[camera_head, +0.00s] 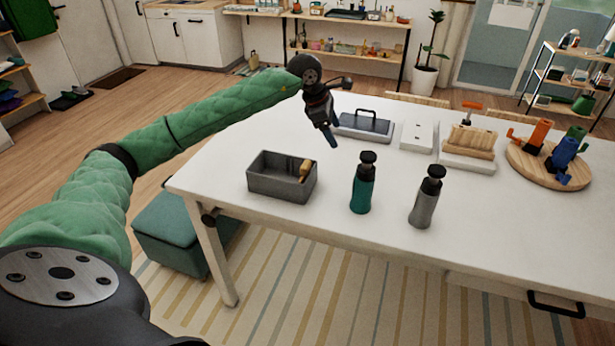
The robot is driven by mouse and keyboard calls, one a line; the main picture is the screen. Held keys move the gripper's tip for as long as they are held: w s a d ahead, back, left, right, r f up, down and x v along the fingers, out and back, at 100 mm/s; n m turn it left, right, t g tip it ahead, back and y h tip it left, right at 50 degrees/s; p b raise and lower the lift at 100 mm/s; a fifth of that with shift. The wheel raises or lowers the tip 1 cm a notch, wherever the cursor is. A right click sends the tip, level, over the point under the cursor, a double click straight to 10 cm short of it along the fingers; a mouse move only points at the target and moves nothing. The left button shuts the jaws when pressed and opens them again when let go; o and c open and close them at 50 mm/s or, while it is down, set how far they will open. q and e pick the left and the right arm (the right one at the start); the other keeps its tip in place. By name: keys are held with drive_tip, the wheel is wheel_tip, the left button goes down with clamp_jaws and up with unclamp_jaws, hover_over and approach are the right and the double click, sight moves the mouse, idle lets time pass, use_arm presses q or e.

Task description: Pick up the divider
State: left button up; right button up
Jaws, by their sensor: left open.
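No thing in view is clearly recognisable as the divider. A grey open box (264,184) stands on the near left of the white table (380,240). A small tan piece (305,169) shows inside the box at its right side; I cannot tell whether it is the divider. The box's floor is partly hidden by its walls. My left gripper (331,138) is open and empty, pointing down above the table, behind and to the right of the box. My right gripper is not in view.
A teal bottle (362,187) and a grey bottle (425,202) stand upright right of the box. Behind are a grey handled case (362,127), a white block (416,136), a wooden piece on a white base (468,148) and a round board (533,172) with coloured items.

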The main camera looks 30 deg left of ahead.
sight(305, 164)
use_arm(q)
drive_tip(key=s+a+g+y, duration=0.1)
drive_tip(key=s+a, duration=0.1)
drive_tip(key=s+a+f+m+g+y, duration=0.1)
drive_tip(key=s, duration=0.1)
drive_tip(key=s+a+g+y, duration=0.1)
drive_tip(key=a, duration=0.1)
drive_tip(key=shift+s+a+f+m+g+y, duration=0.3)
drive_tip(key=shift+s+a+f, duration=0.05)
drive_tip(key=shift+s+f, duration=0.05)
drive_tip(key=shift+f+p, duration=0.75)
drive_tip(key=shift+f, duration=0.65)
drive_tip(key=shift+w+f+p, duration=0.15)
drive_tip(key=shift+f+p, duration=0.7)
drive_tip(key=shift+f, duration=0.4)
drive_tip(key=shift+w+f+p, duration=0.1)
drive_tip(key=shift+f+p, duration=0.75)
drive_tip(key=shift+f, duration=0.4)
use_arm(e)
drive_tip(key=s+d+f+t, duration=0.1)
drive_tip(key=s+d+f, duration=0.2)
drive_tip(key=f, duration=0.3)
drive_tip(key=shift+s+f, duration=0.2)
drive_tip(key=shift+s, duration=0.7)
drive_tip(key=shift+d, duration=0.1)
use_arm(q)
drive_tip(key=c, duration=1.3)
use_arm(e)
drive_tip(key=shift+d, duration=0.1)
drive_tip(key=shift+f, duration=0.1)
